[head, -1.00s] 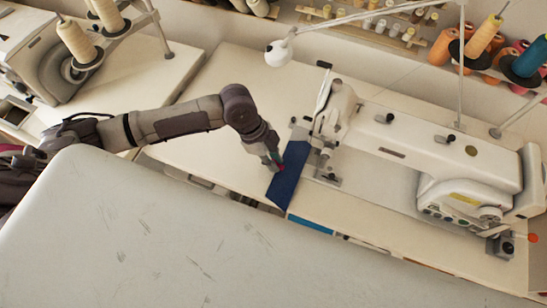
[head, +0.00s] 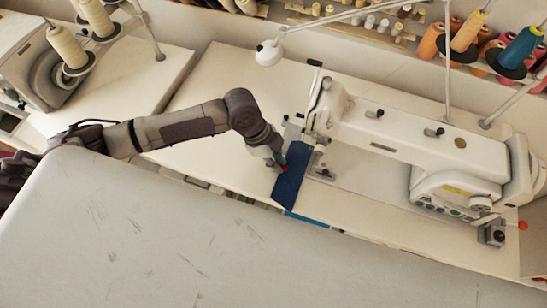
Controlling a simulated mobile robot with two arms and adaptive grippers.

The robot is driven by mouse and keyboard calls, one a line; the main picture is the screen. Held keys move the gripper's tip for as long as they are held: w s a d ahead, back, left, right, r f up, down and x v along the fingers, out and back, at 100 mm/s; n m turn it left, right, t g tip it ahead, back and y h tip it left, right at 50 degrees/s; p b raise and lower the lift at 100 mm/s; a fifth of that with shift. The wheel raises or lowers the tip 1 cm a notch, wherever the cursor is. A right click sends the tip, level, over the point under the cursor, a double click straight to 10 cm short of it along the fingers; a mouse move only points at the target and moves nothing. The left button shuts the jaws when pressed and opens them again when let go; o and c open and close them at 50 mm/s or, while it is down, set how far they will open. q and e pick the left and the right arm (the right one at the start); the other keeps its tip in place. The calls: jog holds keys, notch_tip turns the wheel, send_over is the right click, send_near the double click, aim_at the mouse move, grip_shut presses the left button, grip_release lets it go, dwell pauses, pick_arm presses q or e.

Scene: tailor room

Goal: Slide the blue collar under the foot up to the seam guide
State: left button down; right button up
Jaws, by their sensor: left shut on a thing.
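The blue collar (head: 291,184) is a dark blue strip lying on the sewing machine's (head: 400,145) bed. Its far part lies beside the needle head, and its near end reaches the table's front edge. My left gripper (head: 280,164) is shut on the collar's left side and hides part of it. The presser foot (head: 318,143) is small and partly lost against the machine head, so I cannot tell whether cloth lies under it. A small metal piece (head: 322,174), perhaps the seam guide, sits just right of the collar. My right gripper is out of view.
A pale, scuffed surface (head: 130,240) fills the foreground. The white table (head: 215,95) is clear behind my left arm. A second machine (head: 45,65) stands at left. Thread spools (head: 465,35) and a lamp (head: 268,52) are at the back.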

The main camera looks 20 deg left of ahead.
pick_arm(q)
jog(key=shift+d, duration=0.3)
jog(key=c, duration=1.1)
grip_release()
jog(key=shift+o, duration=0.2)
jog(key=v, duration=1.2)
jog(key=shift+a, duration=0.1)
